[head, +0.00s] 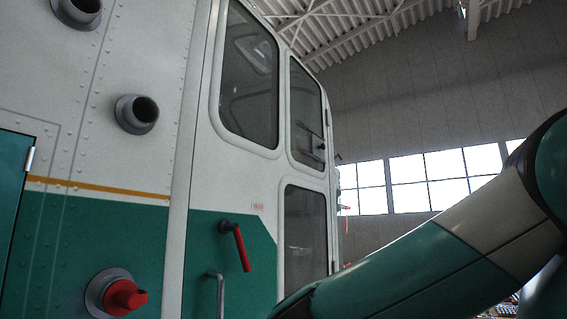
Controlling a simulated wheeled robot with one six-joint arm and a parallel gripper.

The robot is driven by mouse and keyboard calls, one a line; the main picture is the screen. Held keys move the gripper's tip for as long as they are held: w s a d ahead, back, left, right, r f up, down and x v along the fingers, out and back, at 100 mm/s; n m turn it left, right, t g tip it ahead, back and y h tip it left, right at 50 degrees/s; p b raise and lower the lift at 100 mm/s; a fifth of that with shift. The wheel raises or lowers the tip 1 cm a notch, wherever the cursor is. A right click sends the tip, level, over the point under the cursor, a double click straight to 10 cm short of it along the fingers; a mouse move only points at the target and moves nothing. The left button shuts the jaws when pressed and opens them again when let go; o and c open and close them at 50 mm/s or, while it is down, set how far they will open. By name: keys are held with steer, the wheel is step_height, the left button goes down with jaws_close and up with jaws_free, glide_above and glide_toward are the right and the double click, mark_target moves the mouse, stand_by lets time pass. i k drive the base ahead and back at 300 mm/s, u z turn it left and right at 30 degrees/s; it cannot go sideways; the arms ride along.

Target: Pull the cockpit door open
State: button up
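The cockpit door (212,175) fills the middle of the head view, white above and green below, with dark windows (249,80) in its upper part. It looks shut, flush with the white and green fuselage. A red lever handle (240,246) on a dark mount slants down to the right on the green part. A grey bar handle (219,290) stands below and left of it, cut off by the bottom edge. My arm crosses the lower right. My gripper is not in view.
A red-capped round fitting (124,296) sticks out at the lower left. Grey round ports (137,114) stand out on the fuselage above it. A teal panel (14,205) with a hinge is at the far left. Bright hangar windows (425,180) are behind.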

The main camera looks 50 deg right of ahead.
mark_target(254, 168)
steer(key=k, duration=0.5)
steer(key=z, duration=1.5)
steer(key=i, duration=0.7)
steer(key=u, duration=1.8)
